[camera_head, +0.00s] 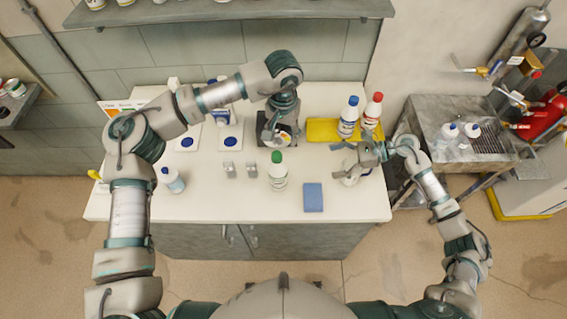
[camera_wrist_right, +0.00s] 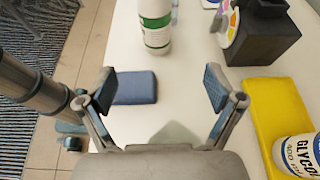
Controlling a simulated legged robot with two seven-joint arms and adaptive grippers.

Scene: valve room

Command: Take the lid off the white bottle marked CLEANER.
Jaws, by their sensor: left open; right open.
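A white bottle with a green cap and green-and-white label (camera_head: 278,178) stands upright near the middle of the table. It also shows at the top of the right wrist view (camera_wrist_right: 155,22), its cap out of frame. I cannot read CLEANER on any bottle. My left gripper (camera_head: 282,132) is open, pointing down behind this bottle, in front of a black box, apart from the bottle. My right gripper (camera_head: 337,160) is open and empty to the right of the bottle, its fingers pointing toward it.
A blue sponge (camera_head: 313,197) lies right of the green-capped bottle. Blue-capped (camera_head: 349,118) and red-capped (camera_head: 373,112) bottles stand on a yellow tray (camera_head: 322,131). Another blue-capped bottle (camera_head: 174,182) stands at left. The black box (camera_wrist_right: 262,35) bears a coloured disc.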

